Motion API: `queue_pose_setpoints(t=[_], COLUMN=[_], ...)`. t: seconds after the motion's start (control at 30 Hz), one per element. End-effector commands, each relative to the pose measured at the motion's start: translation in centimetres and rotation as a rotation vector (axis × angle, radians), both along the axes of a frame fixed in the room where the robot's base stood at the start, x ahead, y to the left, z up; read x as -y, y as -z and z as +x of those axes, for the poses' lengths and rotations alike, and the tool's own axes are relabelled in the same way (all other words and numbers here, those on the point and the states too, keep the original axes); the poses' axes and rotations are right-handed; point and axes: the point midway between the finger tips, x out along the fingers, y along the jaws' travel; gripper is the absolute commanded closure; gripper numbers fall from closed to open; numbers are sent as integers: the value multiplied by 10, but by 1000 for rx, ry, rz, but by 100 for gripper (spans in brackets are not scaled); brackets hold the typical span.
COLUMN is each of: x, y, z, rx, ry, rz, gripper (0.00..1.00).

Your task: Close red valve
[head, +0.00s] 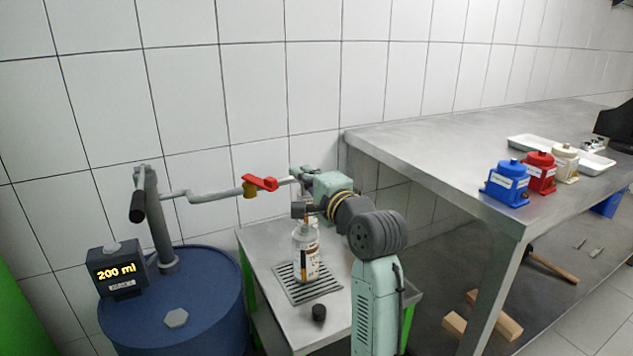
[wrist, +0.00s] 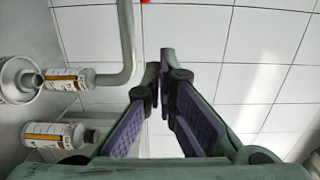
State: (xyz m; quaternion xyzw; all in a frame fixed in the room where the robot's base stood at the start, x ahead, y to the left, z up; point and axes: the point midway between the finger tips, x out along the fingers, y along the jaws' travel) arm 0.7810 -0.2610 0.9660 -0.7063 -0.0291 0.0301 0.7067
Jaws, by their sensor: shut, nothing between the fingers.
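The red valve (head: 261,183) is a red lever on a brass body, set in the thin grey pipe (head: 205,195) above the small steel table. Its lever lies roughly along the pipe. My gripper (head: 300,173) is just right of the valve, near the pipe's outlet end and above the bottle; its fingers are partly hidden by its own body. In the wrist view my gripper (wrist: 163,68) is shut and empty, with purple pads on both fingers. Only a small piece of red shows there at the top edge, apart from the fingertips.
A labelled bottle (head: 307,258) stands on a grate below my gripper, with a black cap (head: 319,312) nearby. A blue barrel (head: 200,300) with a pump and "200 ml" display (head: 120,272) is at left. A steel bench (head: 430,160) stands at right.

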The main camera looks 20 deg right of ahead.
Motion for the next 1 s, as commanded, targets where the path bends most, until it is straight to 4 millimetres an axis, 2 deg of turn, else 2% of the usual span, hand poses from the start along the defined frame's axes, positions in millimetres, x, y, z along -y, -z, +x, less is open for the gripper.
queue_pose_setpoints(t=[0.1,0.2,0.73,1.0], x=[-19,-29,-38,-64], y=[-2,-1,-1,-5], z=[-11,-15,-20,-34], rx=[2,1,2,0], ry=[-1,0,-2,-4], rz=[-2,-3,1,2], gripper=[100,100,100,100])
